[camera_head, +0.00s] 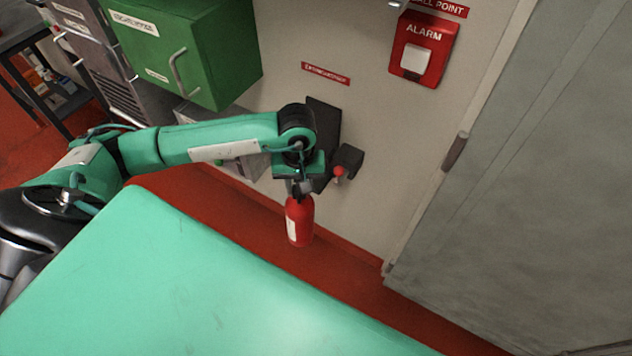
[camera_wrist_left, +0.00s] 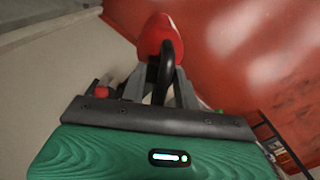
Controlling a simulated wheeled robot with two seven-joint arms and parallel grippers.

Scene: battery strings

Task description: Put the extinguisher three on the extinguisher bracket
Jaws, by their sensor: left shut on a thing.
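The red extinguisher (camera_head: 299,222) hangs upright from my left gripper (camera_head: 300,187), in front of the wall. My left gripper is shut on its top. In the left wrist view the extinguisher's red body (camera_wrist_left: 153,36) and black hose show between the fingers (camera_wrist_left: 160,85). The dark extinguisher bracket (camera_head: 322,122) is on the wall under a red label, partly hidden behind my left wrist. A black bracket piece (camera_head: 348,160) with a small red knob sticks out to the right of the gripper. The extinguisher appears apart from the bracket. My right gripper is not in view.
A green cabinet (camera_head: 190,45) with a handle hangs on the wall at the upper left. A red alarm box (camera_head: 423,48) is to the upper right. A grey door (camera_head: 500,200) fills the right side. The red floor is open below the extinguisher.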

